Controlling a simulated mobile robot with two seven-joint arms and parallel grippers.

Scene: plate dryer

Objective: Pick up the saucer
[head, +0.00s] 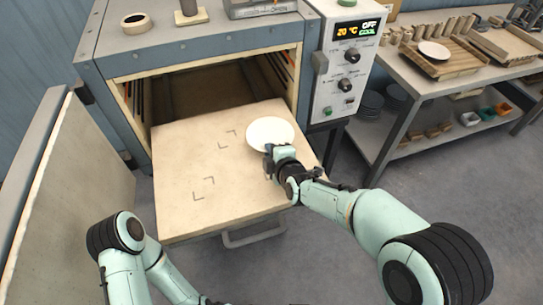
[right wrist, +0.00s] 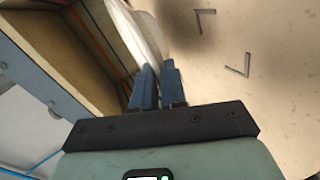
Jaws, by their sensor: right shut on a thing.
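The white saucer (head: 270,132) is at the right part of the pulled-out shelf (head: 180,185) of the dryer. My right gripper (head: 270,152) is at the saucer's near edge. In the right wrist view, the two blue fingers (right wrist: 158,85) are shut on the rim of the saucer (right wrist: 140,30). The saucer looks tilted relative to the shelf there; I cannot tell whether it still touches the shelf. My left arm shows at the lower left of the head view, but its gripper cannot be made out.
The dryer (head: 200,45) stands open behind the shelf, its door (head: 70,190) swung out at left. A control panel (head: 345,70) is right of the opening. A side table (head: 440,85) at right holds a rack with another white saucer (head: 434,50). Corner marks show bare shelf at left.

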